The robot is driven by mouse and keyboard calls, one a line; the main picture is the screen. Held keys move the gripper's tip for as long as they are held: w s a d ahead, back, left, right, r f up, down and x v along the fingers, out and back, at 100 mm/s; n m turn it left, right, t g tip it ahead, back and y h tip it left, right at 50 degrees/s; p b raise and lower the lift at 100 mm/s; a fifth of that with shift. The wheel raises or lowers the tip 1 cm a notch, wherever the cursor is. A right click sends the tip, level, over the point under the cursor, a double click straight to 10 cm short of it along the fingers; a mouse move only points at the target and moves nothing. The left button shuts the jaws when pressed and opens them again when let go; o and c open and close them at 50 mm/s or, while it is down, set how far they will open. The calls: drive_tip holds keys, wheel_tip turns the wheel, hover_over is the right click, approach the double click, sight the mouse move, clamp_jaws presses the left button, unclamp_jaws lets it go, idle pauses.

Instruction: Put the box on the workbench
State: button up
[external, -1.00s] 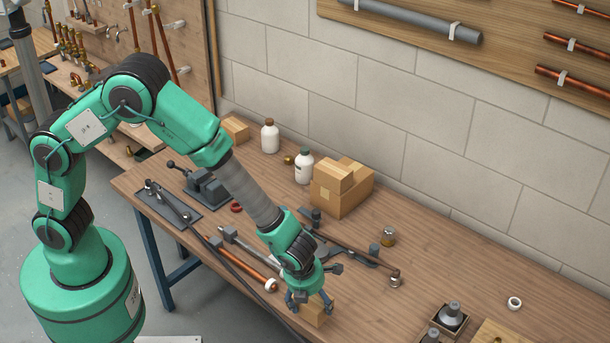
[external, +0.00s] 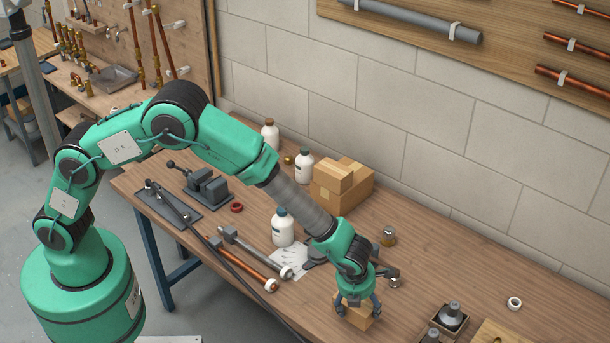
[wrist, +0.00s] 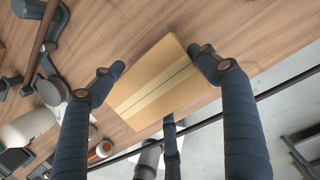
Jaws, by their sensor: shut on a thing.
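A small cardboard box (external: 356,313) is at my gripper (external: 357,300), over the front part of the wooden workbench (external: 440,270). In the wrist view the box (wrist: 158,82) shows a pale tape strip and sits between the fingers of my gripper (wrist: 160,72). The fingers are shut on its sides. I cannot tell for sure whether its underside touches the bench top or hangs just above it.
Larger stacked cartons (external: 340,185) and white bottles (external: 304,168) stand toward the wall. A white bottle (external: 283,228), copper pipe (external: 248,266) and vise (external: 205,188) lie left.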

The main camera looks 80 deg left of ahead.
drive_tip(key=shift+w+d+f, duration=0.1)
drive_tip(key=shift+w+d, duration=0.1)
drive_tip(key=shift+w, duration=1.2)
drive_tip(key=shift+f, duration=0.1)
drive_tip(key=shift+f, duration=1.65)
drive_tip(key=o, duration=1.9)
drive_tip(key=v, duration=1.2)
